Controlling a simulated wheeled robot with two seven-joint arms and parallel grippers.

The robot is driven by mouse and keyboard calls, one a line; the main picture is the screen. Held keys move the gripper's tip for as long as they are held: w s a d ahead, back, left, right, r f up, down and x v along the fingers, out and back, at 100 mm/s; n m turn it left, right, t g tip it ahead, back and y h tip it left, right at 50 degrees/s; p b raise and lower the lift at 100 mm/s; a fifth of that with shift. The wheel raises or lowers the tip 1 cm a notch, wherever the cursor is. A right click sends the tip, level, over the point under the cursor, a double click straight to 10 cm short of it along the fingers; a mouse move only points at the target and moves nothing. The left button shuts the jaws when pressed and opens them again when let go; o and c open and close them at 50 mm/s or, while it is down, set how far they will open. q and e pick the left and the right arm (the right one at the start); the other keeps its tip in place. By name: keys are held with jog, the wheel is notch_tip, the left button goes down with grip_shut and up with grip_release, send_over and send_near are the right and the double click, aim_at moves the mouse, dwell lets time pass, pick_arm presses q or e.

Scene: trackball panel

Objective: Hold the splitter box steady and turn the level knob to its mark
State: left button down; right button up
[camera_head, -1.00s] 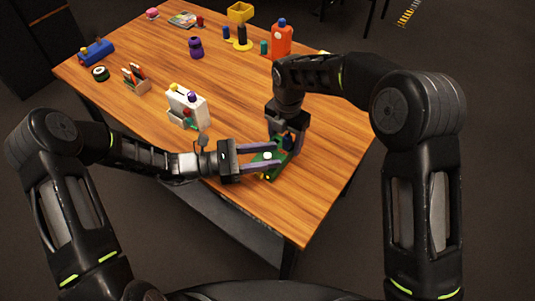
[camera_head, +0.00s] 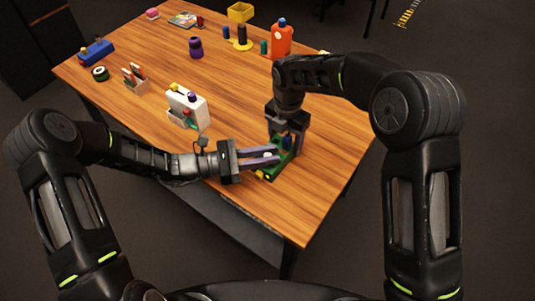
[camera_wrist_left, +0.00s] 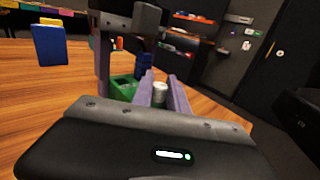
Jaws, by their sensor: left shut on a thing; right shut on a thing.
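The green splitter box (camera_head: 273,173) lies near the table's front right edge, with a small yellow part at its near end. It also shows in the left wrist view (camera_wrist_left: 122,88). My left gripper (camera_head: 273,155) reaches in from the left, its purple fingers shut on the pale level knob (camera_wrist_left: 160,92) on the box. My right gripper (camera_head: 287,142) points down at the far end of the box and is shut on it; its grip is partly hidden by its own fingers. A dark blue part (camera_wrist_left: 141,65) shows at that end. I cannot make out the knob's mark.
A white box (camera_head: 187,108) with coloured knobs stands left of my grippers. An orange bottle (camera_head: 281,40), a purple item (camera_head: 196,47) and a yellow bin (camera_head: 240,12) stand farther back. The table (camera_head: 310,190) is clear to the right of the splitter box.

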pick_arm(q)
jog(key=shift+n+t, duration=0.3)
jog(key=shift+t, duration=0.1)
jog(key=n+t+y, duration=0.1)
jog(key=n+t, duration=0.1)
jog(key=t, duration=0.1)
jog(key=n+t+y, duration=0.1)
jog(key=n+t, duration=0.1)
jog(key=shift+r+t+y, duration=0.1)
jog(key=shift+t+y, duration=0.3)
jog(key=n+t+y, duration=0.3)
jog(key=t+y, duration=0.1)
jog(key=shift+d+n, duration=0.2)
jog(key=shift+n, duration=0.2)
jog(key=n+t+y, duration=0.1)
jog(key=n+y, duration=0.1)
jog(key=shift+t+y, duration=0.3)
jog(key=shift+s+f+n+t+y, duration=0.25)
jog(key=shift+n+t+y, duration=0.25)
jog(key=shift+y, duration=0.4)
jog(key=shift+w, duration=0.1)
jog(key=shift+w+a+r+n+y, duration=0.1)
jog(key=shift+w+r+n+y, duration=0.1)
jog(key=shift+n+y, duration=0.15)
jog(key=c, duration=1.3)
grip_release()
jog(key=shift+a, duration=0.1)
